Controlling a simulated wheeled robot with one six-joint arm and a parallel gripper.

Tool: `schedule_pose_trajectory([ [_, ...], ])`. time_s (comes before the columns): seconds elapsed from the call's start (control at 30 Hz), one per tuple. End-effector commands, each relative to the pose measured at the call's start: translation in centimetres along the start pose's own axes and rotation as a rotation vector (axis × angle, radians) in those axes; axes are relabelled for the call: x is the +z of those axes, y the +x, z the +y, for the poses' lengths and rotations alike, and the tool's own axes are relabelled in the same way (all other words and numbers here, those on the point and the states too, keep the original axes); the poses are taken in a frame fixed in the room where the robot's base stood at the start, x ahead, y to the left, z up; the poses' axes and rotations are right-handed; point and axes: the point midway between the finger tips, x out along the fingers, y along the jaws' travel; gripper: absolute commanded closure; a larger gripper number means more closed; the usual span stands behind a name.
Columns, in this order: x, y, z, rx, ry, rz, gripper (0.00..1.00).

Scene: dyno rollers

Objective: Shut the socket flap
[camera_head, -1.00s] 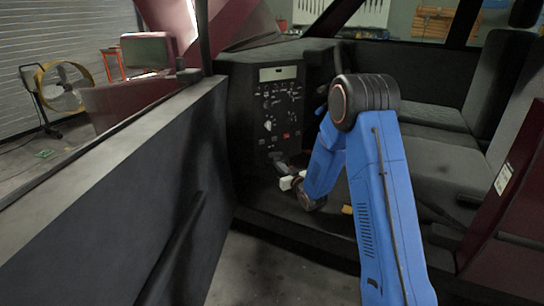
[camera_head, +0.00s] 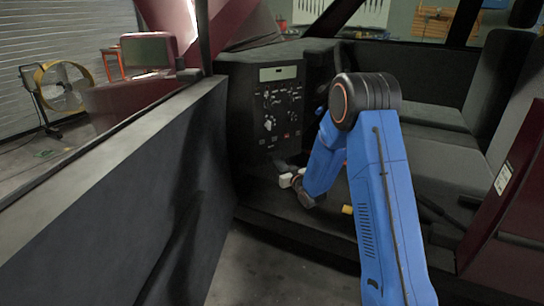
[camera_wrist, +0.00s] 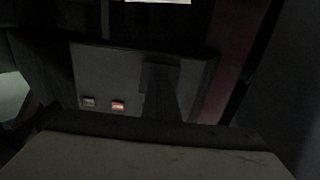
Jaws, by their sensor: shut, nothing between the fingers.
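The dark console (camera_head: 268,105) with a pale display, knobs and switches stands in the car, left of my arm. The wrist view shows a dark panel (camera_wrist: 105,75) with a red switch (camera_wrist: 118,105) and a grey switch (camera_wrist: 89,102). A darker rectangular patch lies on it; I cannot tell whether it is flap or shadow.
The open car door (camera_head: 120,190) runs along the left, close to the console. Grey seats (camera_head: 440,155) are at the right, behind my arm. A yellow fan (camera_head: 62,88) stands far left. A wide grey surface (camera_wrist: 150,158) fills the bottom of the wrist view.

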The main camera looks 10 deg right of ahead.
Motion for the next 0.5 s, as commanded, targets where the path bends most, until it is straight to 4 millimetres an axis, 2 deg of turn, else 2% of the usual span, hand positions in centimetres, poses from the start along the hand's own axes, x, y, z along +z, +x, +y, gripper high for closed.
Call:
schedule_pose_trajectory([
  [0.5, 0.0, 1.1, 0.0, 0.000, 0.000, 0.001, 1.00],
])
